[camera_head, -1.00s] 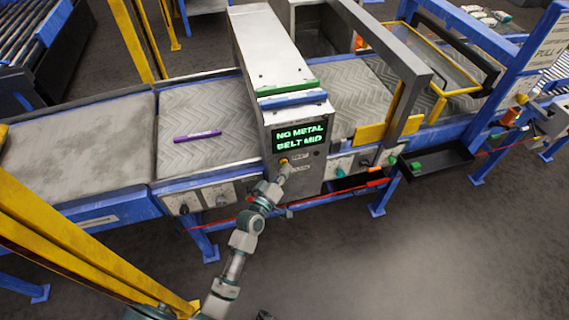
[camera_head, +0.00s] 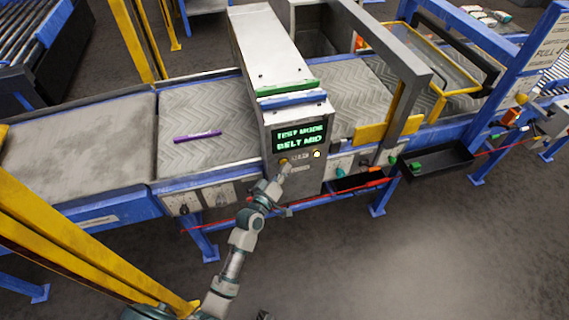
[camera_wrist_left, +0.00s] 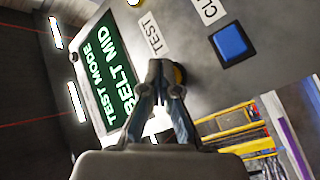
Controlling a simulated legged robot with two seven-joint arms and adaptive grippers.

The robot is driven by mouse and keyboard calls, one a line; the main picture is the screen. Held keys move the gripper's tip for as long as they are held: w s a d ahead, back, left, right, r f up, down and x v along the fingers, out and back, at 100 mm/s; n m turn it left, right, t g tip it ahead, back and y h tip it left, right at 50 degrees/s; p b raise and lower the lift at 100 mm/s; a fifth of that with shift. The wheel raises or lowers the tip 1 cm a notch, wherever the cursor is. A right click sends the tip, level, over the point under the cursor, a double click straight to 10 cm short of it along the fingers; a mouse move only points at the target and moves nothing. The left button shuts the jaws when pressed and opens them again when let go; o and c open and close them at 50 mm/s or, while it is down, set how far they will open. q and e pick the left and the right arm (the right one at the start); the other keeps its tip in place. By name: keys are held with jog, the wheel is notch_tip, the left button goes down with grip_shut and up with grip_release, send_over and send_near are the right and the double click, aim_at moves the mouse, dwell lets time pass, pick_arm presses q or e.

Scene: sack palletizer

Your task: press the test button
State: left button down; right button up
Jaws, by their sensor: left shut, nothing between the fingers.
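The screen reads TEST MODE, BELT MID in green.
A blue square button (camera_wrist_left: 231,42) is close to the test button, with a partly cut-off label. A small lamp (camera_head: 316,154) glows on the housing. A purple stick (camera_head: 197,136) lies on the belt left of the housing. A black tray (camera_head: 436,161) is to the right.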

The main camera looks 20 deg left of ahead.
pick_arm(q)
jog(key=shift+s+d+p, duration=0.4)
jog(key=shift+s+d, duration=0.05)
jog(key=shift+s, duration=0.25)
jog(key=s+d+p, duration=0.1)
jog(key=s, duration=0.1)
jog(key=s+d+p, duration=0.1)
jog(key=s+d, duration=0.1)
dwell(0.3)
jog(key=shift+a+f, duration=0.1)
dwell(0.6)
